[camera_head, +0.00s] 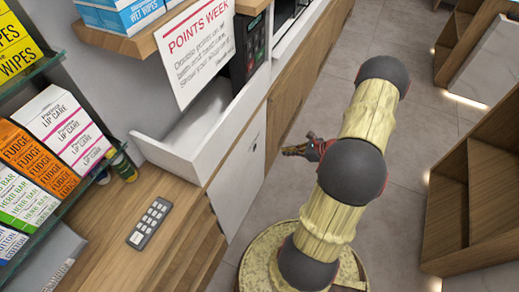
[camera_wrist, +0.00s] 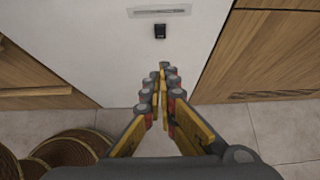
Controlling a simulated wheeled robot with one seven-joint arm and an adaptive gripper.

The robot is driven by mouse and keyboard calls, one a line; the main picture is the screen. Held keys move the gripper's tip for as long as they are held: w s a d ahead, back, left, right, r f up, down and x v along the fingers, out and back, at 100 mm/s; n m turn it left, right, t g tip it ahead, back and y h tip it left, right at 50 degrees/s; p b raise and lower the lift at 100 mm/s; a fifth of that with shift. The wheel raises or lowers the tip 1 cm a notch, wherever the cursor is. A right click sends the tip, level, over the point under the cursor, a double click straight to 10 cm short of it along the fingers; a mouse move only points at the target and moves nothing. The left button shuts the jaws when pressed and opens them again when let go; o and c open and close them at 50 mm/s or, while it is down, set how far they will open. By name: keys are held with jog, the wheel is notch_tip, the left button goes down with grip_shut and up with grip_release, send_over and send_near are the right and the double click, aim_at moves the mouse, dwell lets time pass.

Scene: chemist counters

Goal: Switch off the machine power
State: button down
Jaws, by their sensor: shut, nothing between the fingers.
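A white panel (camera_wrist: 105,45) fills the upper middle of the wrist view. It carries a pale horizontal slot or handle (camera_wrist: 165,11) and a small black block (camera_wrist: 160,31) below it, which may be a switch. The same white front (camera_head: 237,185) shows below the counter in the head view. My gripper (camera_wrist: 165,68) is shut and empty, its fingertips pointing at the panel below the black block. In the head view my gripper (camera_head: 298,150) is right of the white front and apart from it. Any power marking is too small to read.
An open white drawer or tray (camera_head: 205,125) juts out above the panel. A dark keypad device (camera_head: 249,50) stands behind a "Points Week" sign (camera_head: 197,48). A remote-like keypad (camera_head: 149,223) lies on the wooden counter. Wooden shelves (camera_head: 480,195) stand right; grey floor (camera_head: 330,70) lies between.

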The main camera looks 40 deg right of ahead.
jog(key=b, duration=0.4)
send_near(255, 148)
jog(key=shift+w+f, duration=1.95)
jog(key=shift+f, duration=1.05)
jog(key=shift+a, duration=0.4)
jog(key=shift+w+r, duration=0.1)
jog(key=shift+w+a+r, duration=0.15)
jog(key=shift+w+a, duration=0.05)
jog(key=shift+w, duration=0.1)
